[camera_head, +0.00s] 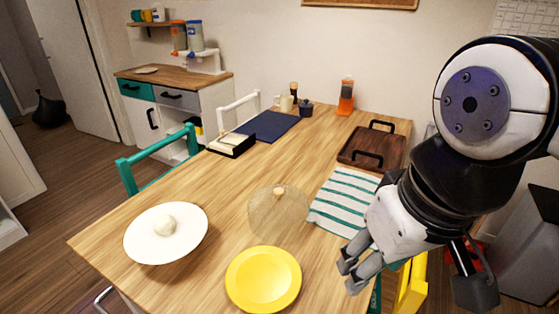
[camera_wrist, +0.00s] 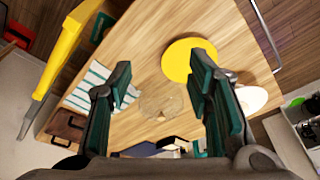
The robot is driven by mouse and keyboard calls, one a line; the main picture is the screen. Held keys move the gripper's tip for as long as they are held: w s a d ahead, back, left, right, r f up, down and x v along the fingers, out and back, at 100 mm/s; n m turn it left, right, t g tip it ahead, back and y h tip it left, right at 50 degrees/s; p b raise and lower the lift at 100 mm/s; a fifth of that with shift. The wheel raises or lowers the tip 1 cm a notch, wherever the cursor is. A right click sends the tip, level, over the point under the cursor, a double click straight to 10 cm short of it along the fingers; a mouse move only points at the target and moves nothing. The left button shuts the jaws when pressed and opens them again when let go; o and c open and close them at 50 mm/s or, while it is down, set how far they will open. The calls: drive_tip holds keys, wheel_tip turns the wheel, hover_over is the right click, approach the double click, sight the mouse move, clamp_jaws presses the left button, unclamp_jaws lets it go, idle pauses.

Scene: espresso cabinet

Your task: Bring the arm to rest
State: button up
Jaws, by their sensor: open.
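My gripper (camera_head: 352,268) is open and empty, in the head view at the right front edge of the table, near the striped cloth. Its two spread fingers show in the wrist view (camera_wrist: 160,105). My arm comes in from the right. The wooden table (camera_head: 150,205) lies below and beyond the gripper. A yellow plate (camera_head: 263,280) is left of the gripper in the head view, apart from it; it also shows in the wrist view (camera_wrist: 180,60). A clear dome with a knob (camera_head: 275,215) stands behind the yellow plate.
A white plate (camera_head: 145,243) with a round pale thing (camera_head: 165,225) sits at left. A striped cloth (camera_head: 345,200) and a brown tray (camera_head: 365,152) lie at right. A yellow chair (camera_head: 412,287) and a teal chair (camera_head: 127,175) flank the table. A cabinet (camera_head: 190,110) stands behind.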

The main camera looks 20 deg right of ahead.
wheel_tip(320, 180, up, 7)
drive_tip(key=t+p, duration=0.1)
drive_tip(key=p, duration=0.4)
drive_tip(key=shift+f, duration=0.2)
